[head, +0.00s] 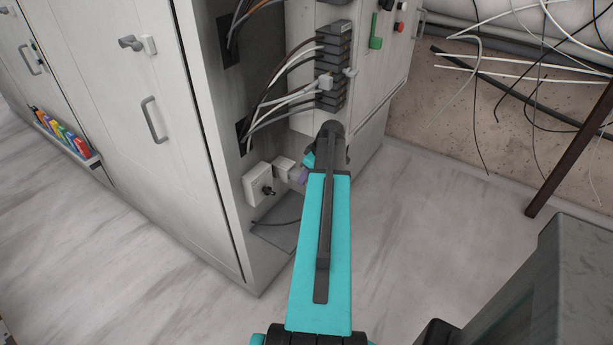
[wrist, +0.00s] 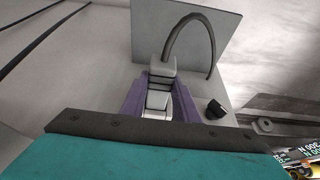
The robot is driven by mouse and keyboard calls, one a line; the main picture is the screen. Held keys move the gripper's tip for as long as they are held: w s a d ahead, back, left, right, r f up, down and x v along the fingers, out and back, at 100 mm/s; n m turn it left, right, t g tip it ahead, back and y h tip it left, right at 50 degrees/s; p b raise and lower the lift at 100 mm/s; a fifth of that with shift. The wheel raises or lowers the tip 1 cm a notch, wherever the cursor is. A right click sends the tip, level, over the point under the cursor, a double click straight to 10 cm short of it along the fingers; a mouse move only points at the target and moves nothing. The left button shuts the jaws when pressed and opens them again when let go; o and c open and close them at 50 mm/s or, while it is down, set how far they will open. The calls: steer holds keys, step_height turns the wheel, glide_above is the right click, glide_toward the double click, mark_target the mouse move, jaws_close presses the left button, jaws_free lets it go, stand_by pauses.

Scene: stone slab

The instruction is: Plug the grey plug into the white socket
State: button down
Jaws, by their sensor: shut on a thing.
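My gripper (head: 297,175) is low at the cabinet's side, its purple fingers partly hidden by my arm in the head view. In the wrist view, the purple fingers (wrist: 162,100) are shut on the grey plug (wrist: 163,71), whose dark cable arcs up and right. A paler block (wrist: 157,100) shows between the fingers, nearer the palm; whether it is part of the plug is unclear. Whether the plug touches the socket is hidden.
A white box with a black knob (head: 258,185) is left of my gripper; its knob (wrist: 215,108) shows in the wrist view. A grey plate (head: 275,238) is below. A dark terminal strip (head: 333,65) with several cables is above.

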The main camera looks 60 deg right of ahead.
mark_target(298, 172)
steer(key=shift+w+b, duration=0.3)
steer(key=shift+w, duration=1.7)
stand_by(3.1)
steer(key=c, duration=1.3)
jaws_free()
steer(key=shift+s, duration=0.15)
steer(key=shift+s+b, duration=0.4)
steer(key=shift+s, duration=4.5)
